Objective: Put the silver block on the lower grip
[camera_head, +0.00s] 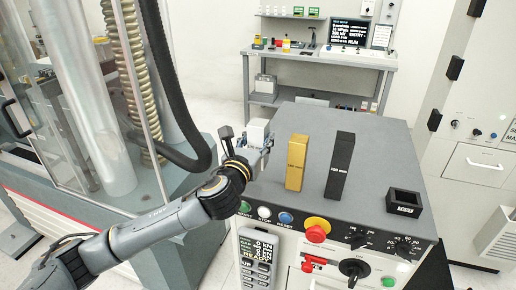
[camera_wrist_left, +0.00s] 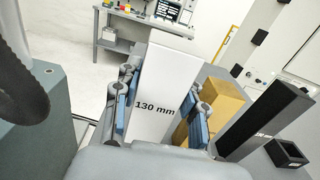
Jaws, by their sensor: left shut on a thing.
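The silver block (camera_wrist_left: 165,85), marked 130 mm, is between the fingers of my left gripper (camera_wrist_left: 163,110) in the left wrist view. My left gripper is shut on it, with blue pads on both sides. In the head view the silver block (camera_head: 258,131) shows at the gripper (camera_head: 247,145), above the left edge of the grey console top. I cannot tell whether its lower end touches the console. The lower grip cannot be made out in either view. My right gripper is not in view.
A gold block (camera_head: 297,162) and a black block (camera_head: 340,165) stand on the console (camera_head: 375,140), right of the gripper. A small black box (camera_head: 404,202) sits further right. A clear-walled machine (camera_head: 150,110) with a black hose (camera_head: 165,75) stands left. A workbench (camera_head: 320,60) is behind.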

